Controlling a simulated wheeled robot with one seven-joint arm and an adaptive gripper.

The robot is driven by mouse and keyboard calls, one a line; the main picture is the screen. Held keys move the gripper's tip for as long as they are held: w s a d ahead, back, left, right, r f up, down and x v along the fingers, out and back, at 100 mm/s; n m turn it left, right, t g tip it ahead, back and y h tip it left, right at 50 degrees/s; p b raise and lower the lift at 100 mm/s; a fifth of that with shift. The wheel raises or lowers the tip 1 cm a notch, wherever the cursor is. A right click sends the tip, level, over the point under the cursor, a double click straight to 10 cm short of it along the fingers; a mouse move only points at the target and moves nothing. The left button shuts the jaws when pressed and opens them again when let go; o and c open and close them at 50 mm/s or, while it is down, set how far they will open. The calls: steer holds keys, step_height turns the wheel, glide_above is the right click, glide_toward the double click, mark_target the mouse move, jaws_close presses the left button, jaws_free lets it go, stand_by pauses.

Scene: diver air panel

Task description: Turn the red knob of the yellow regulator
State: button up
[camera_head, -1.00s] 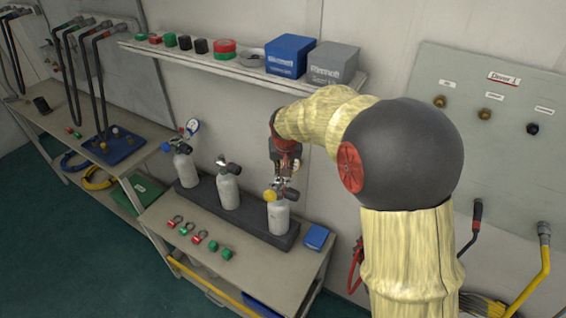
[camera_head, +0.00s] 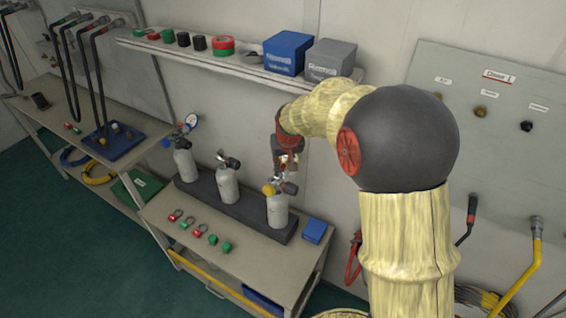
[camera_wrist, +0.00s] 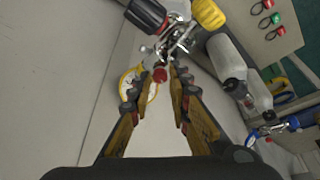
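The yellow regulator sits on the rightmost grey cylinder (camera_head: 277,212); its yellow cap (camera_head: 267,189) faces left in the head view. In the wrist view the yellow cap (camera_wrist: 208,14) is at the top, beside a black and red part (camera_wrist: 147,14). A small red knob (camera_wrist: 160,75) shows between my fingertips, and a yellow-rimmed gauge (camera_wrist: 137,82) lies partly behind the left finger. My gripper (camera_wrist: 156,82) is open, its fingers on either side of the red knob. I cannot tell whether they touch it. In the head view my gripper (camera_head: 287,168) is just above the regulator, partly hidden.
Two more cylinders (camera_head: 227,190) (camera_head: 184,165) stand to the left in the black rack (camera_head: 250,216). Small red and green fittings (camera_head: 198,231) and a blue box (camera_head: 315,231) lie on the bench. A shelf (camera_head: 215,62) with boxes runs above.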

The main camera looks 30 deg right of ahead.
steer(key=o, duration=0.3)
steer(key=shift+r, duration=0.25)
steer(key=s+a, duration=0.1)
steer(key=s, duration=0.3)
steer(key=s+a, duration=0.1)
steer(key=s, duration=0.3)
steer(key=s+a, duration=0.1)
steer(key=s, duration=0.3)
steer(key=shift+r, duration=0.3)
